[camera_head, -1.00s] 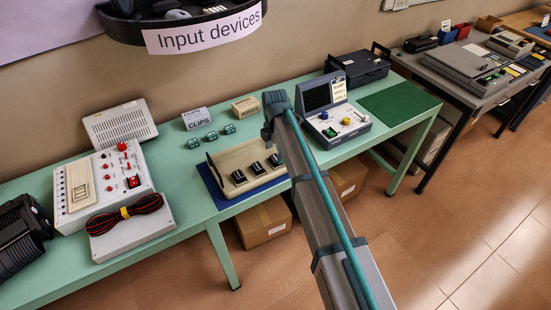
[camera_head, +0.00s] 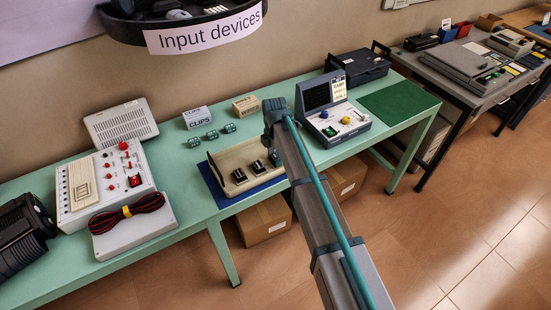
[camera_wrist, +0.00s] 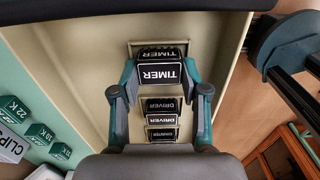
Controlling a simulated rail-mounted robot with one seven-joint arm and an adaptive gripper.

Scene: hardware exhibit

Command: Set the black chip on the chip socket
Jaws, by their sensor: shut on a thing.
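My gripper (camera_head: 276,152) is over the right end of the cream chip tray (camera_head: 223,158). In the wrist view, my gripper (camera_wrist: 160,77) is shut on the black chip labelled TIMER (camera_wrist: 159,73), one finger on each side. This chip looks larger than the others; I cannot tell whether it is clear of its slot. Black chips labelled DRIVER (camera_wrist: 160,106) and COUNTER (camera_wrist: 161,134) sit in line in the tray. On the white panel (camera_head: 118,168) at the left of the bench, a cream ribbed block (camera_head: 81,183) looks like the chip socket; it is empty.
A red and black cable coil (camera_head: 128,213) lies on a box before the panel. Small green blocks (camera_head: 212,134) and two small boxes (camera_head: 196,118) stand behind the tray. A grey console (camera_head: 335,112) stands close right of my gripper. The black sign shelf (camera_head: 185,22) hangs above.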

